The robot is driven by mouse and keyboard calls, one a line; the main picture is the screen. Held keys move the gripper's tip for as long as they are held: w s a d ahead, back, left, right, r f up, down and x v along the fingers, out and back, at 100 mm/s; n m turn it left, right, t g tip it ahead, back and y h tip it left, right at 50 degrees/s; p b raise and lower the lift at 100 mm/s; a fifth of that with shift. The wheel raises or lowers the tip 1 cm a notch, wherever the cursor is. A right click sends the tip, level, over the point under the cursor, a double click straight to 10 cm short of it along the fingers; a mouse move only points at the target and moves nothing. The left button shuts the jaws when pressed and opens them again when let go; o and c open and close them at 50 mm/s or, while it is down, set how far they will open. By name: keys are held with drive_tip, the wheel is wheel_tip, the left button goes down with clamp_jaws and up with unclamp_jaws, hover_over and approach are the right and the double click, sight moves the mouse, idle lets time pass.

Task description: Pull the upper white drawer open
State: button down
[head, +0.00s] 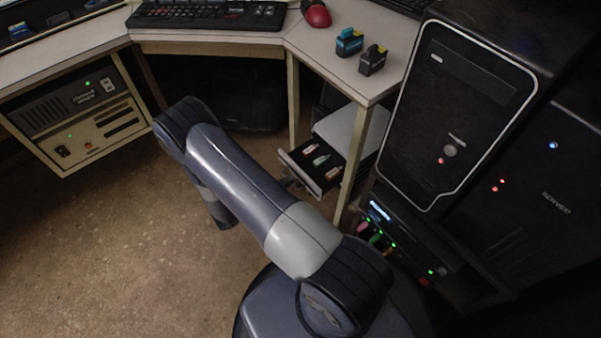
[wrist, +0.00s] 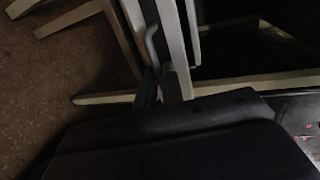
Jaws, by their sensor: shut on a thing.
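The upper white drawer (head: 297,170) stands partly pulled out of a small white cabinet (head: 345,128) under the desk's right wing. Its dark inside shows, with a few small coloured items (head: 320,160) lying in it. My gripper (head: 290,183) is at the drawer's front, mostly hidden behind my own arm in the head view. In the wrist view my gripper (wrist: 160,82) is shut on the grey bar handle (wrist: 151,42), beside the pale edge of the drawer front (wrist: 173,45). The wrist view is dark, and the exact finger contact is hard to see.
A desk leg (head: 352,165) stands close to the right of the drawer, and another leg (head: 293,100) stands behind it. A black computer tower (head: 465,115) is at the right. Two small cartridges, one blue (head: 349,43), sit on the desk. The floor (head: 130,240) at left is clear.

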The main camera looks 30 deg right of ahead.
drive_tip(key=shift+f+v, duration=0.2)
drive_tip(key=shift+v, duration=0.8)
drive_tip(key=shift+f+v, duration=0.2)
drive_tip(key=shift+v, duration=0.8)
drive_tip(key=c, duration=1.6)
unclamp_jaws()
drive_tip(key=shift+o, duration=0.2)
drive_tip(key=p+v, duration=0.2)
drive_tip(key=v, duration=0.9)
drive_tip(key=shift+f, duration=0.1)
drive_tip(key=b+x, duration=0.2)
drive_tip(key=x, duration=0.9)
drive_tip(key=shift+d, duration=0.3)
